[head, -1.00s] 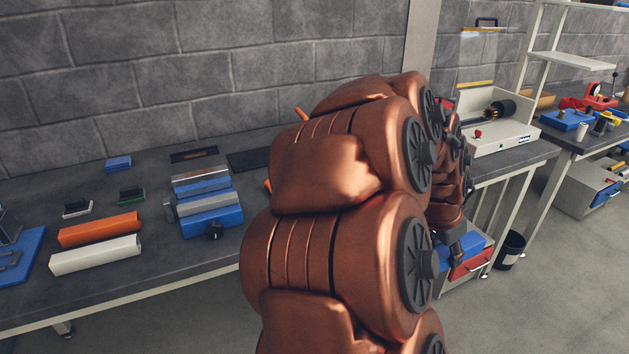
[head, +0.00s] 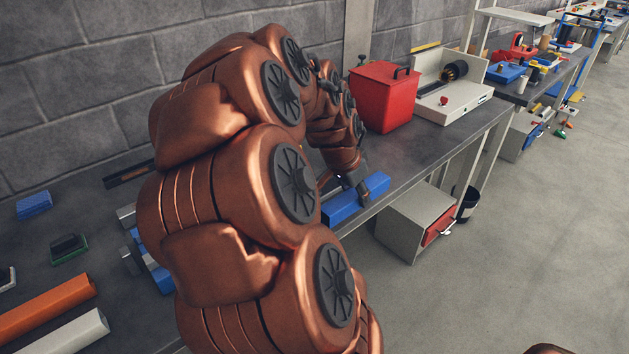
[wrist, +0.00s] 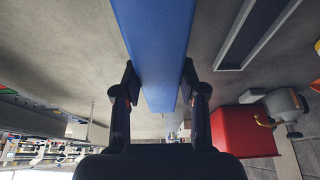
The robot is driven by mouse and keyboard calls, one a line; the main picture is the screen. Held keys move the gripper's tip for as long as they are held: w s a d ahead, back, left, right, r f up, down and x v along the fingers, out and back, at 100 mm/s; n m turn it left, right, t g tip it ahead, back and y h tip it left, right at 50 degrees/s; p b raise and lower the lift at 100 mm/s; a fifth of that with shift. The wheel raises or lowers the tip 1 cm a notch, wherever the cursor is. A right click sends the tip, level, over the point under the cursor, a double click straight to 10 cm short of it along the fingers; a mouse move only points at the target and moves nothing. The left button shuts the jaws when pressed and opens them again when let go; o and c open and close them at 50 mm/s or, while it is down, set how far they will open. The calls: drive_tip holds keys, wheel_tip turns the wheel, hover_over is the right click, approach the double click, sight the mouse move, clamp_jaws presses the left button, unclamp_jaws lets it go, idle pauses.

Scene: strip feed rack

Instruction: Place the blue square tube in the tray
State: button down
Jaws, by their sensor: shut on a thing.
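The blue square tube (head: 340,207) is in my gripper (head: 357,187), near the bench's front edge in the head view. The tube (wrist: 155,30) also runs up the middle of the wrist view. My gripper (wrist: 158,88) has a finger on each side of it, shut on it. A long, shallow dark tray with a pale grey rim (wrist: 254,34) lies on the bench at the upper right of the wrist view, apart from the tube. My arm hides that part of the bench in the head view.
A red box (head: 384,97) stands on the bench beyond my gripper, beside a pale machine (head: 455,98). Orange (head: 45,306) and white (head: 62,338) tubes lie at the left. A grey cabinet (head: 405,222) stands below the bench. Floor at the right is largely clear.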

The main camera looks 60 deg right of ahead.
drive_tip(key=w+d, duration=0.1)
drive_tip(key=w, duration=0.3)
drive_tip(key=w+d+p, duration=0.1)
drive_tip(key=w, duration=0.3)
drive_tip(key=w+d+f+p, duration=0.1)
drive_tip(key=w, duration=0.3)
drive_tip(key=shift+w+d, duration=0.1)
drive_tip(key=shift+d, duration=0.25)
drive_tip(key=shift+f+p, duration=0.65)
drive_tip(key=shift+f, duration=1.2)
drive_tip(key=shift+f, duration=0.1)
drive_tip(key=c, duration=0.7)
unclamp_jaws()
drive_tip(key=shift+o, duration=0.2)
